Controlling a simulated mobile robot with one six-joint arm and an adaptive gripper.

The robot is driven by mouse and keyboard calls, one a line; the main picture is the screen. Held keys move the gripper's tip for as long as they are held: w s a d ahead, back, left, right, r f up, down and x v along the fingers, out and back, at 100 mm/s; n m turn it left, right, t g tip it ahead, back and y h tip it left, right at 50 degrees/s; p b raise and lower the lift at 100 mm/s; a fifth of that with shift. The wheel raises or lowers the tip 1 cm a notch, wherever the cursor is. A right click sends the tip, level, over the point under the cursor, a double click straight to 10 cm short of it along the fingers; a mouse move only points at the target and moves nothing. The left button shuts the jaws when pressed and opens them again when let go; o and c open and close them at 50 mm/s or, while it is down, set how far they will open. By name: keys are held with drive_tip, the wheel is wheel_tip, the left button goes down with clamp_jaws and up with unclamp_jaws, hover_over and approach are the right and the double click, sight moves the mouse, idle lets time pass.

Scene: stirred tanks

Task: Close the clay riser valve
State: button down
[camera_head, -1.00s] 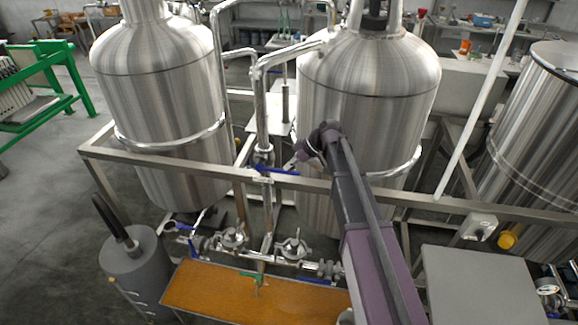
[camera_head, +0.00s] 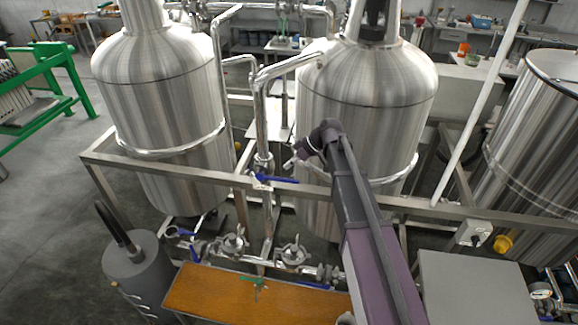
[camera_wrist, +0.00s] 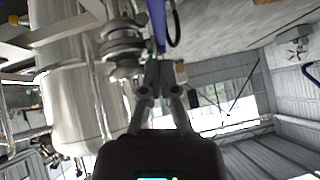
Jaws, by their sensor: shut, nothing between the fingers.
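A riser valve with a blue lever (camera_head: 277,179) sits on the vertical steel pipe (camera_head: 262,125) between the two tanks, just at the frame rail. Its lever points right, across the pipe. No label shows that names it the clay one. My gripper (camera_head: 289,164) is just above and beside the lever's right part in the head view, its fingers small and partly hidden by the wrist. In the wrist view my gripper (camera_wrist: 153,66) is shut and empty, with its tips close to the blue lever (camera_wrist: 156,24); whether they touch, I cannot tell.
A steel rail (camera_head: 335,190) runs across in front of the left tank (camera_head: 165,90) and right tank (camera_head: 365,95). Lower pipework has more blue-lever valves (camera_head: 193,252).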

drive_tip(key=p+v, duration=0.6)
drive_tip(key=v, duration=0.4)
drive_tip(key=shift+d+f, duration=0.25)
drive_tip(key=shift+f, duration=0.05)
drive_tip(key=s+d+f+m+h+b, duration=0.4)
drive_tip(key=s+d+f+m+b, duration=0.3)
drive_tip(key=s+f+b, duration=0.3)
drive_tip(key=s+d+f+m+h+b, duration=0.4)
drive_tip(key=s+d+f+m+b, duration=0.4)
drive_tip(key=f, duration=0.8)
drive_tip(key=s+b, duration=0.3)
drive_tip(key=s, duration=0.1)
drive_tip(key=shift+t+h, duration=0.3)
drive_tip(key=shift+d, duration=0.1)
